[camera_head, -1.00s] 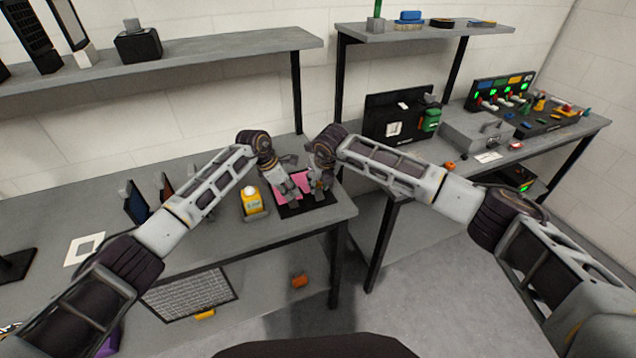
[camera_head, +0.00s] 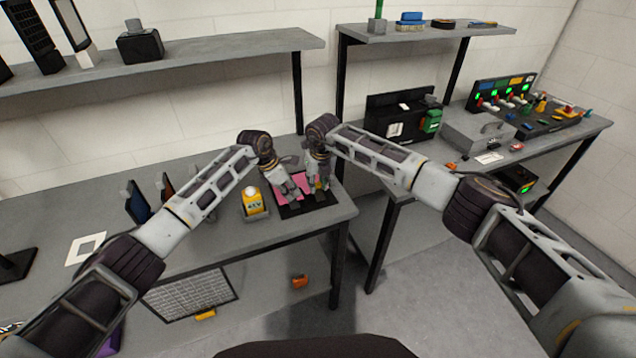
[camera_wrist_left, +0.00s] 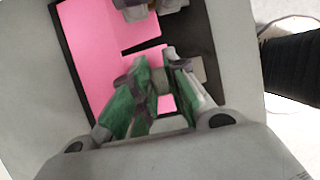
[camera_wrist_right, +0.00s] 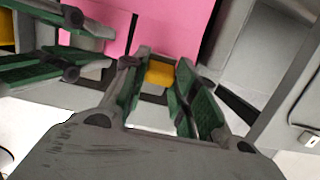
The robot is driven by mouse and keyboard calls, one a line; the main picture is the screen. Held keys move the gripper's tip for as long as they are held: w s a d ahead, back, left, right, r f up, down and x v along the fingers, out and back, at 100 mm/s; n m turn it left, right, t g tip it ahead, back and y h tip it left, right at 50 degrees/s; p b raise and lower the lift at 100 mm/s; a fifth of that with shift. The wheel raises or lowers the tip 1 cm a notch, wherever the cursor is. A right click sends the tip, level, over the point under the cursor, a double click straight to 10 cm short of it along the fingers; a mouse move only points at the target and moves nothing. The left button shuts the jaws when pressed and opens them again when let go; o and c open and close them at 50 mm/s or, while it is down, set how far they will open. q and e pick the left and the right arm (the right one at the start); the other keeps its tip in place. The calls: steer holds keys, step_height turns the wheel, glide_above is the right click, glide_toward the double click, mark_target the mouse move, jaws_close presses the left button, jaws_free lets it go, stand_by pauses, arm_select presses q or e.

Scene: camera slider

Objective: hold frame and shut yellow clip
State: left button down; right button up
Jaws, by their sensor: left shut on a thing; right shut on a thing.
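The black frame (camera_head: 291,213) with a pink sheet (camera_wrist_left: 113,32) lies on the table near its right end. My left gripper (camera_head: 288,192) is over its near left part. In the left wrist view its fingers (camera_wrist_left: 160,80) close on a small grey part of the frame, mostly hidden by the fingers. My right gripper (camera_head: 320,183) is at the frame's right side. In the right wrist view the yellow clip (camera_wrist_right: 158,73) sits between its fingertips (camera_wrist_right: 157,80), and the fingers are shut on it. Whether the clip is fully down cannot be seen.
A yellow bottle (camera_head: 253,200) stands just left of the frame. A shelf (camera_head: 180,58) runs above the table. My two grippers are close together, with little room between them.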

mark_target(316, 183)
arm_select(q)
steer(key=shift+s+f, duration=0.15)
steer(key=shift+f, duration=0.05)
arm_select(e)
steer(key=shift+w+f+g, duration=0.45)
steer(key=shift+g, duration=0.35)
arm_select(q)
steer(key=shift+a, duration=0.1)
arm_select(e)
steer(key=shift+a+g+h, duration=0.1)
steer(key=shift+g+h, duration=0.3)
arm_select(q)
steer(key=shift+f, duration=0.1)
arm_select(e)
steer(key=o, duration=1)
steer(key=shift+o, duration=0.2)
steer(key=shift+r, duration=0.1)
step_height(316, 183, up, 12)
stand_by(0.3)
arm_select(q)
steer(key=c, duration=1.3)
jaws_free()
arm_select(e)
steer(key=shift+w, duration=0.1)
